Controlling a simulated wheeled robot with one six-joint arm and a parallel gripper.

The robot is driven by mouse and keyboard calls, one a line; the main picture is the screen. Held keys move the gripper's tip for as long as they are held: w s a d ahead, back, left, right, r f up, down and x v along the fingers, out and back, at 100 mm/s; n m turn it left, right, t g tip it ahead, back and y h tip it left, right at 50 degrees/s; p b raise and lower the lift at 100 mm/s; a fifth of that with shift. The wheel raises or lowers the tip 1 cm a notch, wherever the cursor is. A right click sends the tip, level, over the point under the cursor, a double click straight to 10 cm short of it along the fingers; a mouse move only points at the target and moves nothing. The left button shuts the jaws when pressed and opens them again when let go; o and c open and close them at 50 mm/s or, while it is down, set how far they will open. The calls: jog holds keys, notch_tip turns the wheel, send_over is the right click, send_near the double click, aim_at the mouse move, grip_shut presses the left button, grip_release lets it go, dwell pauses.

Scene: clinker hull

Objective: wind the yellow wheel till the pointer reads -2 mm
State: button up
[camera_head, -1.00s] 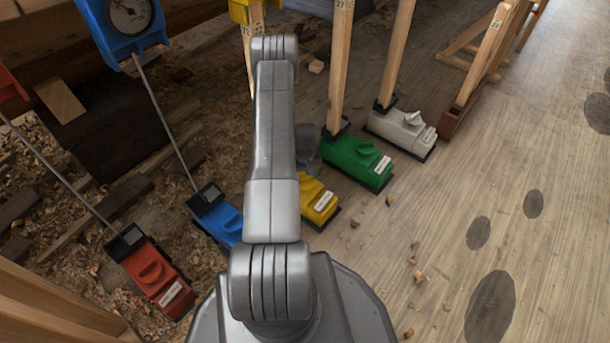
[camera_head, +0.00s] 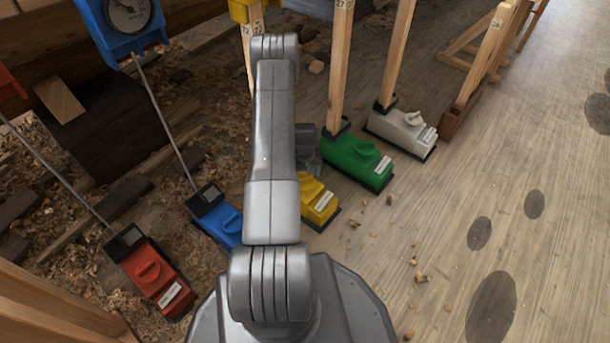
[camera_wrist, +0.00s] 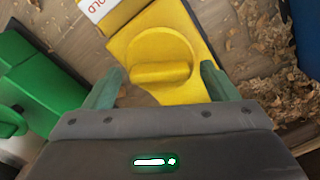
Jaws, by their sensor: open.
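The yellow wheel (camera_wrist: 162,62) is a round knob with a raised grip bar on a yellow block (camera_wrist: 185,20). It shows in the wrist view between the two fingers of my gripper (camera_wrist: 165,88). The fingers are open, one on each side of the wheel; I cannot tell whether they touch it. In the head view the yellow block (camera_head: 318,200) shows partly behind my arm, and its wheel is hidden. A yellow housing (camera_head: 240,10) is cut off at the top edge. No pointer reading for it is visible.
A green block (camera_head: 356,160) and a white block (camera_head: 402,130) stand to the right. A blue block (camera_head: 217,215) and a red block (camera_head: 152,272) stand to the left. A blue dial gauge (camera_head: 126,22) is at upper left. Wooden posts rise behind.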

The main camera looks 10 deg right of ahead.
aim_at(305, 177)
notch_tip(305, 177, up, 14)
jog(key=p, duration=0.4)
jog(key=shift+f, duration=0.2)
notch_tip(305, 177, down, 14)
jog(key=b, duration=0.4)
jog(key=shift+f, duration=0.15)
jog(key=shift+r+m+p, duration=0.3)
jog(key=shift+r+p, duration=0.25)
jog(key=shift+r, duration=0.55)
